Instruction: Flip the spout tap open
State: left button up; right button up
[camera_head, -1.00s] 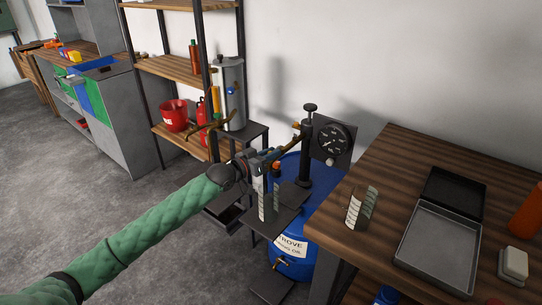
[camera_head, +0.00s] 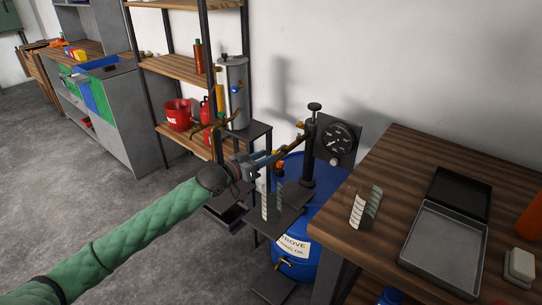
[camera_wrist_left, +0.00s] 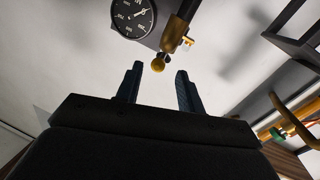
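The dark pump (camera_head: 309,150) stands on a blue oil drum (camera_head: 327,228), with a round dial beside it. Its brass spout (camera_head: 294,144) slopes down to the left. My left gripper (camera_head: 272,158) is at the spout's lower end. In its wrist view the gripper (camera_wrist_left: 158,76) is open, and the knob shows between and just beyond the fingertips. I cannot tell if it touches them. My right gripper is not in view.
A graduated measure (camera_head: 268,203) stands on a dark stand below the spout. Another measure (camera_head: 364,207) and an open grey case (camera_head: 437,262) are on the wooden table (camera_head: 390,170). A shelf with a red bucket (camera_head: 178,114) stands behind left. Floor at left is clear.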

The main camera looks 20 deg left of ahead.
pick_arm(q)
jog(key=v, duration=0.3)
jog(key=shift+s+a, duration=0.15)
jog(key=shift+s, duration=0.2)
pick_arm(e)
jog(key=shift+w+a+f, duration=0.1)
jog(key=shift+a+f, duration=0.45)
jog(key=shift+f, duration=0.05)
